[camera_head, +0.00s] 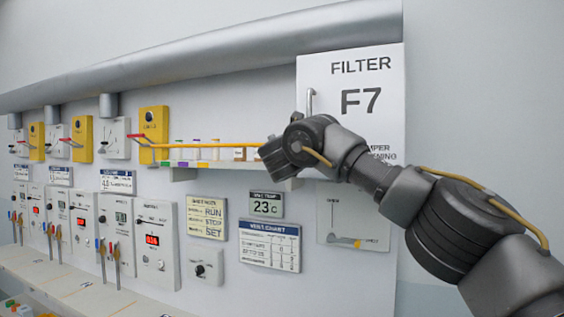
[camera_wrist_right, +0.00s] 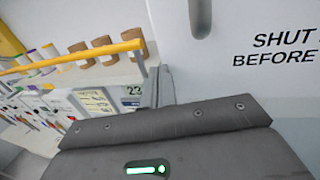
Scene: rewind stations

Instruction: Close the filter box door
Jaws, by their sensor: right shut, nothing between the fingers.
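The filter box door (camera_head: 377,75) is a white panel marked FILTER F7 at the upper right of the head view. A vertical grey handle (camera_head: 310,101) is near its left edge. In the right wrist view the door (camera_wrist_right: 255,85) fills the upper right, with the handle's end (camera_wrist_right: 200,18) at the top. I cannot tell whether the door is flush or slightly ajar. My right gripper (camera_head: 273,160) is below and left of the handle, partly in front of the shelf. In its wrist view the fingers (camera_wrist_right: 161,88) are together and empty, beside the door's left edge. My left gripper is out of view.
A shelf (camera_head: 230,166) with a yellow rail (camera_head: 210,145) and several small containers is left of the door. A damper lever panel (camera_head: 352,217) sits below the door. A large grey duct (camera_head: 200,60) runs above. Control boxes line the wall at left.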

